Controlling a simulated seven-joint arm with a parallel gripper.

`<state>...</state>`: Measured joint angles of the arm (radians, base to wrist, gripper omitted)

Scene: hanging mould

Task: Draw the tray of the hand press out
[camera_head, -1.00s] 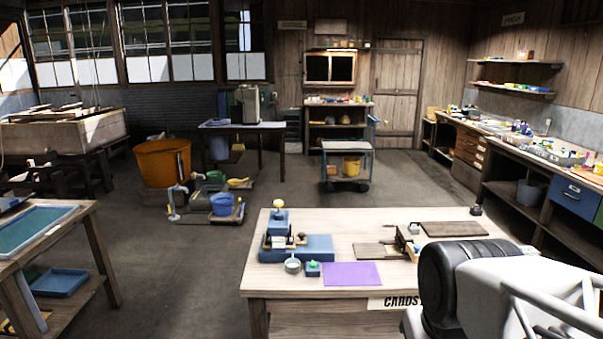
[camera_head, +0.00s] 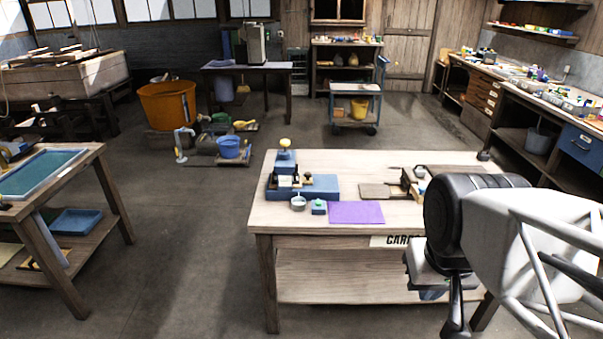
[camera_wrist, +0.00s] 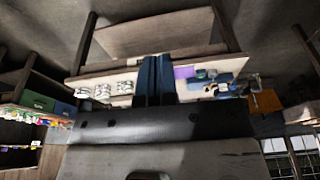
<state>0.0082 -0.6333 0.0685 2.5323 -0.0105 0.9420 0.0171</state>
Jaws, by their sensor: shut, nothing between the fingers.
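The hand press (camera_head: 318,185) is a blue device with a pale round knob on a post, at the left of the pale worktable (camera_head: 410,216). A blue slab extends to its right; I cannot tell which part is the tray. In the wrist view, which is tilted and inverted, the press (camera_wrist: 228,88) shows small and blurred near the table edge. My gripper shows in the wrist view (camera_wrist: 155,62) as two dark blue fingers close together, shut and empty. It is apart from the press. In the head view my arm fills the right side.
A purple sheet (camera_head: 356,212), a small metal cup (camera_head: 298,203) and a small blue box with a green top (camera_head: 319,207) lie before the press. A brown board (camera_head: 374,191) lies to its right.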

